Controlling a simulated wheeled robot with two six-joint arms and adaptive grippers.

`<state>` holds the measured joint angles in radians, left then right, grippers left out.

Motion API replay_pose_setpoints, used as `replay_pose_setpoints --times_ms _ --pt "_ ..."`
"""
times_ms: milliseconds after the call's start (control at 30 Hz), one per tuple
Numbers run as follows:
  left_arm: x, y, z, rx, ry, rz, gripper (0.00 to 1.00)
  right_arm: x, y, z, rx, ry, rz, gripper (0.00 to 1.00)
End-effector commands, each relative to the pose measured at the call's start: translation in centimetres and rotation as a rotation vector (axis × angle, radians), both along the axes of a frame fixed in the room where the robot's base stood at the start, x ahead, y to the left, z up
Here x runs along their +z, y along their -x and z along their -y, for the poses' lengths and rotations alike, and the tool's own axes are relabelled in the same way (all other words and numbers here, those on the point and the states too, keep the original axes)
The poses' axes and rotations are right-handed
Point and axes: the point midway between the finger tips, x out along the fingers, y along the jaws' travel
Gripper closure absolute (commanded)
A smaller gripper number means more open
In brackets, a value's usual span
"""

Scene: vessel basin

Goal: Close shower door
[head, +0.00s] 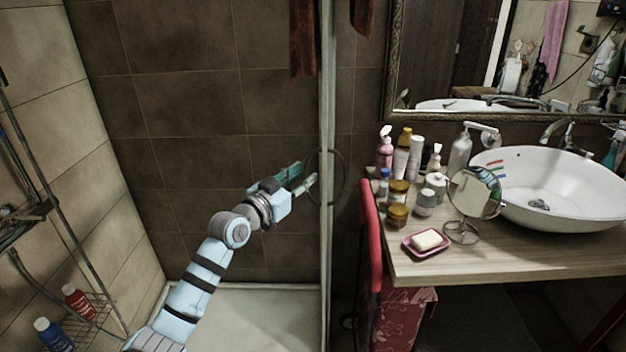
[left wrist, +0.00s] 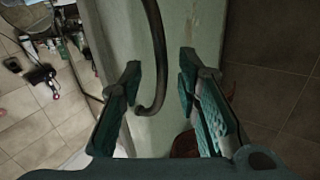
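The shower door's pale vertical edge (head: 327,100) runs down the middle of the head view, with a dark round handle (head: 341,178) on it. My left gripper (head: 306,173) is just left of this edge at handle height, fingers pointing towards it. In the left wrist view the gripper (left wrist: 160,68) is open. The dark curved handle (left wrist: 157,55) passes between its two green fingers, in front of the pale door strip (left wrist: 172,20). I cannot tell whether either finger touches the handle. My right gripper is not in view.
Right of the door, a wooden counter (head: 480,263) carries a white basin (head: 570,190), bottles, jars, a round mirror (head: 474,194) and a soap dish (head: 426,243). A red folded chair (head: 371,250) stands close by the door. A wire rack (head: 85,325) with bottles is at lower left.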

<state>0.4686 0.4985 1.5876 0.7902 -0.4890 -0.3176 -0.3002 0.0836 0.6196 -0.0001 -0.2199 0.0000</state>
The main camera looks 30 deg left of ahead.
Motion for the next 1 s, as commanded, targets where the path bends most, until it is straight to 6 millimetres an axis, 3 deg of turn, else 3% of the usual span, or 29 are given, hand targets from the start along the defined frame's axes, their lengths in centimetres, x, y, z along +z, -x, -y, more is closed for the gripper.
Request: replay_pose_setpoints --times_ms 167,467,667,1000 --pt "0.4 -1.8 0.8 -0.002 -0.007 0.005 0.7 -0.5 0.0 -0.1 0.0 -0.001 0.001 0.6" --pt "1.0 -1.5 1.5 -0.004 -0.014 0.014 0.7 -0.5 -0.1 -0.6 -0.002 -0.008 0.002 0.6" --pt "0.9 -1.6 1.4 -0.003 -0.014 0.012 1.0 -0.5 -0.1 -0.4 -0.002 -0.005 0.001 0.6" --pt "0.6 -2.0 1.4 -0.001 -0.014 0.007 1.0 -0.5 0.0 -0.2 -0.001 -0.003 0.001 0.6"
